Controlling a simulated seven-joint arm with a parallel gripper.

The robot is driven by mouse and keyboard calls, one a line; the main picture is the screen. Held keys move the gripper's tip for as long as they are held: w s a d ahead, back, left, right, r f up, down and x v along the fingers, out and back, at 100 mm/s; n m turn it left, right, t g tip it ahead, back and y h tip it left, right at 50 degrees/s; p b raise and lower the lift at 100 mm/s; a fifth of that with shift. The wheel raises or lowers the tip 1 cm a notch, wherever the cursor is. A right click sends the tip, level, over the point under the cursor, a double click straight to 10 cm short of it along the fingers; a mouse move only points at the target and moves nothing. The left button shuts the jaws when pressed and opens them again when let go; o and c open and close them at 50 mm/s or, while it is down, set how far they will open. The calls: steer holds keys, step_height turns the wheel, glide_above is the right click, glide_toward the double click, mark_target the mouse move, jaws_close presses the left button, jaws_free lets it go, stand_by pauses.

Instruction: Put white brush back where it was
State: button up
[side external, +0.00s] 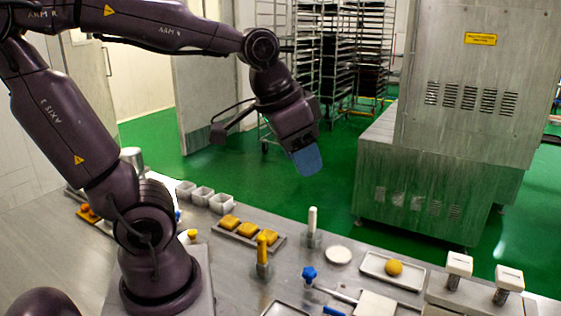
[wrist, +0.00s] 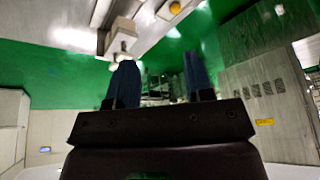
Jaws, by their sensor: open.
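A white-handled upright item (side external: 312,221), which looks like the white brush, stands in a small metal holder (side external: 311,239) on the steel table. Its bristles are not visible. A similar yellow-handled item (side external: 262,249) stands in a holder to its left. My gripper (side external: 307,162) is high above the table, over the far side, pointing down and to the right. In the wrist view my gripper's two blue fingers (wrist: 161,72) are spread apart with nothing between them. I cannot make out the white brush in the wrist view.
The table (side external: 225,280) also holds a tray of yellow pieces (side external: 238,230), white cups (side external: 202,195), a white disc (side external: 338,255), a tray with a yellow ball (side external: 394,268) and white-topped stamps (side external: 459,264). A large steel machine (side external: 470,90) stands behind. The air around my gripper is free.

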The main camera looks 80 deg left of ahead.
steer(key=shift+t, duration=0.5)
steer(key=s+d, duration=0.1)
steer(key=s, duration=0.1)
steer(key=s+d, duration=0.1)
steer(key=s, duration=0.1)
steer(key=shift+d, duration=0.3)
